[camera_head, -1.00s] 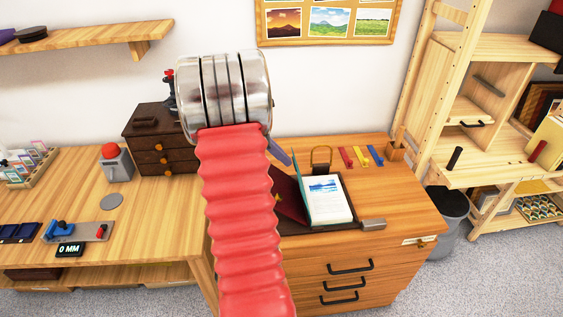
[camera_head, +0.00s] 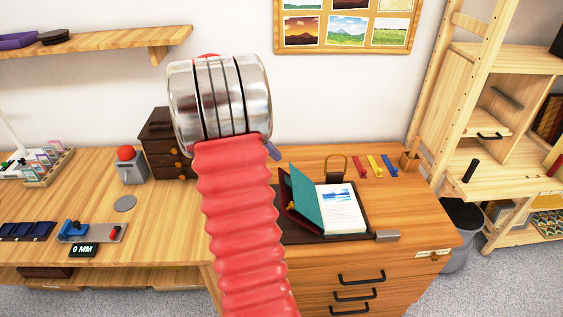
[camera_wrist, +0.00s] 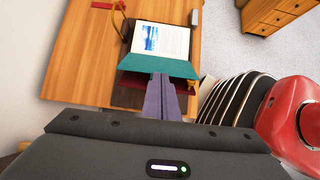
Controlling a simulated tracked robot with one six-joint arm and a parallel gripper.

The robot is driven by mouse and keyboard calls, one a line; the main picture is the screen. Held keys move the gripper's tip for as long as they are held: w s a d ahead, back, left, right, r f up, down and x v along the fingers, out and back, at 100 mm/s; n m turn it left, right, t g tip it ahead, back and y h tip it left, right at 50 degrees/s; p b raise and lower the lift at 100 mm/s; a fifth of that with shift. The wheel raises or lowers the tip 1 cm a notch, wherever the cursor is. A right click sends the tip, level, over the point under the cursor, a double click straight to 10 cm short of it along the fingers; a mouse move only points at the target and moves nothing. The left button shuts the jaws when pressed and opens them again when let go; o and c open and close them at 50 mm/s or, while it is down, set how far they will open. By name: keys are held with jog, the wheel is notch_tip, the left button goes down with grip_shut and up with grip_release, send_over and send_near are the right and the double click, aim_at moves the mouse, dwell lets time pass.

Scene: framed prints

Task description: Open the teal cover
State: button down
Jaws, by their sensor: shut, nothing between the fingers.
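The teal cover (camera_head: 306,198) is partly raised and leans left, away from the white page with a blue picture (camera_head: 340,207). A dark red panel (camera_head: 286,190) shows at its left. In the wrist view the teal cover (camera_wrist: 185,67) lies between the page (camera_wrist: 160,42) and my gripper (camera_wrist: 162,82). My gripper's purple fingers are shut and empty, their tips overlapping the cover's near edge; whether they touch cannot be told. In the head view my arm hides most of the gripper.
The book rests on a dark mat (camera_head: 359,230) on a wooden drawer cabinet (camera_head: 425,212). A grey block (camera_head: 387,236) lies at the mat's front right corner. A brown arched stand (camera_head: 337,168) and coloured strips (camera_head: 374,166) are behind. A small drawer chest (camera_head: 160,145) stands left of my arm.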

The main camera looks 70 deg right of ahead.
jog(key=shift+v, duration=1)
jog(key=shift+s+d, duration=0.1)
jog(key=shift+s, duration=0.05)
jog(key=w+a+f+m+t+y, duration=0.1)
jog(key=w+a+m+t, duration=0.25)
jog(key=a, duration=0.85)
jog(key=w+a+m+t, duration=0.3)
jog(key=w+a+m, duration=0.15)
jog(key=a, duration=0.75)
jog(key=s+a+r+n+t+y, duration=0.1)
jog(key=s+a+r+t, duration=0.1)
jog(key=a, duration=1.1)
jog(key=s+a+r+n+t+y, duration=0.1)
jog(key=s+a+r+t, duration=0.1)
jog(key=a, duration=1.1)
notch_tip(320, 180, up, 2)
jog(key=shift+a+r+n+t, duration=0.15)
jog(key=shift+a+n+t, duration=0.2)
jog(key=shift+t, duration=0.5)
